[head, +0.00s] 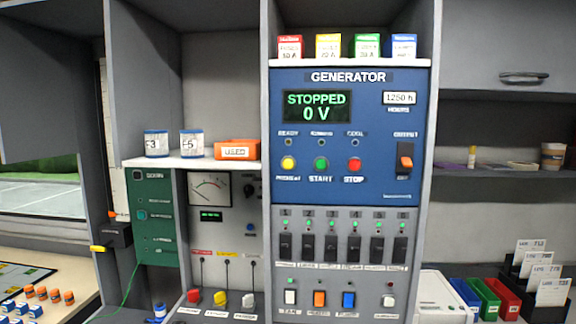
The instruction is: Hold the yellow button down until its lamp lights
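The yellow button (288,163) is on the blue generator panel (350,190), at the left of a row with a green START button (321,164) and a red STOP button (355,165). A small round lamp (289,142) sits above the yellow button and looks dark. The display (317,106) reads STOPPED and 0 V. Nothing covers the yellow button. Whether it is pressed in cannot be told. Neither of my grippers is in view.
An orange-handled output switch (405,163) is at the panel's right. Below is a grey panel of black breakers (331,248) and coloured rocker switches (319,298). A shelf (190,163) with tins and an orange box juts out at left. The space before the blue panel looks clear.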

